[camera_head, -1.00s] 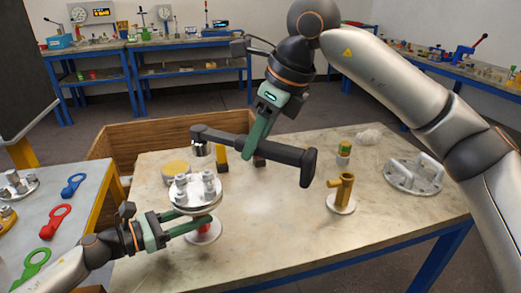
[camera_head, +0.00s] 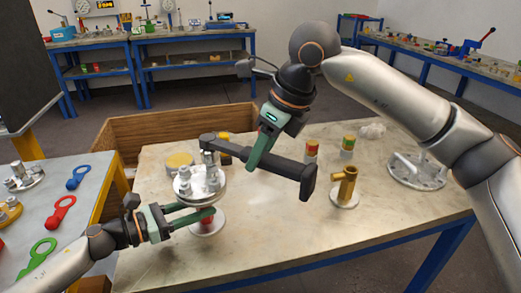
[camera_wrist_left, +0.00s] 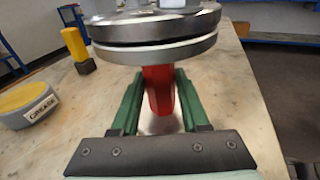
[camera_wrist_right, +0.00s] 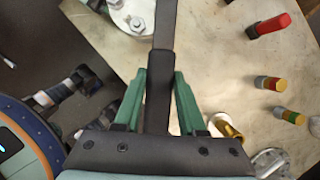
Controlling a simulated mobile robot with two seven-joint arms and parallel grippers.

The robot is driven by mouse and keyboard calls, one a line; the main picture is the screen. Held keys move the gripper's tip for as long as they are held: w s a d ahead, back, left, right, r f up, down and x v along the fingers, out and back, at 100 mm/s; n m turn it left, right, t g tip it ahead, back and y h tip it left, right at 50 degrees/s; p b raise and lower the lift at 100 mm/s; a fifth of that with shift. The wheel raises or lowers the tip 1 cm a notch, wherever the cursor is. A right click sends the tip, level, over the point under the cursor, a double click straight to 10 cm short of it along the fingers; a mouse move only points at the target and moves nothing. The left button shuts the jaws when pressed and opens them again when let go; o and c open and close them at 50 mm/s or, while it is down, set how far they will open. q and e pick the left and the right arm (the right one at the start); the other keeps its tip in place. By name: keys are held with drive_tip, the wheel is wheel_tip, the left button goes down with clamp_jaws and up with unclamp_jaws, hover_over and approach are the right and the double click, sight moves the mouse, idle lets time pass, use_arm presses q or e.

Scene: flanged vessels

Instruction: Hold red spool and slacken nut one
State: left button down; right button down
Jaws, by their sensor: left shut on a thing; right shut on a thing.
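The red spool (camera_head: 207,219) stands upright on a round base, under a silver flange (camera_head: 200,187) with several nuts and bolts on top. My left gripper (camera_head: 207,212) is shut on the spool just below the flange; in the left wrist view the red body (camera_wrist_left: 158,88) sits between its green fingers. My right gripper (camera_head: 264,160) is shut on the bar of a dark wrench (camera_head: 285,171). The wrench's head end is over a nut at the flange's far side, with a metal socket (camera_head: 209,157) below it. The right wrist view shows the bar (camera_wrist_right: 158,100) between the fingers.
A grease tin (camera_head: 180,161) stands behind the flange. A brass fitting (camera_head: 345,187) and a large flange with a handle (camera_head: 417,170) stand to the right. Coloured key-like tools, including a red one (camera_head: 61,211), lie on the left table. The table's front middle is clear.

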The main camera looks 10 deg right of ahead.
drive_tip(key=shift+f, duration=0.1)
drive_tip(key=shift+f, duration=1)
drive_tip(key=w+d+r+n+g+y, duration=0.1)
drive_tip(key=w+d+r+n, duration=0.2)
drive_tip(key=w+r+n, duration=0.1)
drive_tip(key=shift+w+r+n+g, duration=0.3)
drive_tip(key=shift+w+r+n, duration=0.05)
drive_tip(key=shift+r+n, duration=0.15)
idle(0.6)
idle(0.7)
use_arm(q)
drive_tip(key=shift+c, duration=1.6)
unclamp_jaws()
